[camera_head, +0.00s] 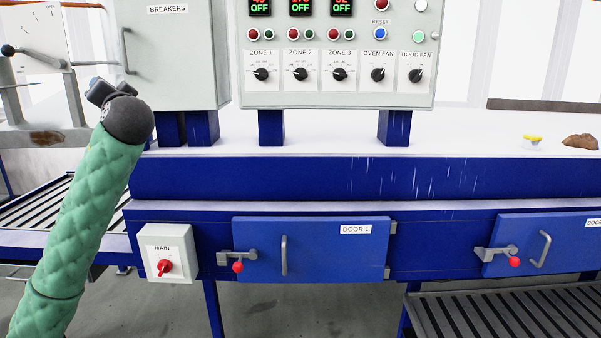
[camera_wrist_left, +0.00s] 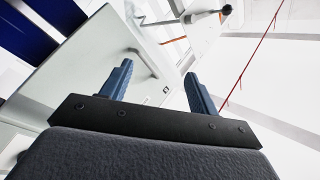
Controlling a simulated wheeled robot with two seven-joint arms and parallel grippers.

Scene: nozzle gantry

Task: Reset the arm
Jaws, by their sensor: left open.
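My left arm comes in from the left in the head view, wrapped in a green padded sleeve with a dark wrist joint. My left gripper (camera_head: 101,92) is mostly hidden behind that wrist, in front of the left part of the breaker cabinet. In the left wrist view the left gripper (camera_wrist_left: 158,88) has two blue ribbed fingers standing well apart, with nothing between them. The grey breaker cabinet (camera_head: 172,55) has a bar handle and also shows beyond the fingers in the left wrist view (camera_wrist_left: 85,75). My right gripper is in neither view.
A control panel (camera_head: 337,88) with dials and lamps stands right of the cabinet. Below are the MAIN switch (camera_head: 165,267), door 1 (camera_head: 330,255) and a second door (camera_head: 560,235) with red-knobbed latches. Roller conveyors (camera_head: 40,205) lie left and lower right (camera_head: 510,315).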

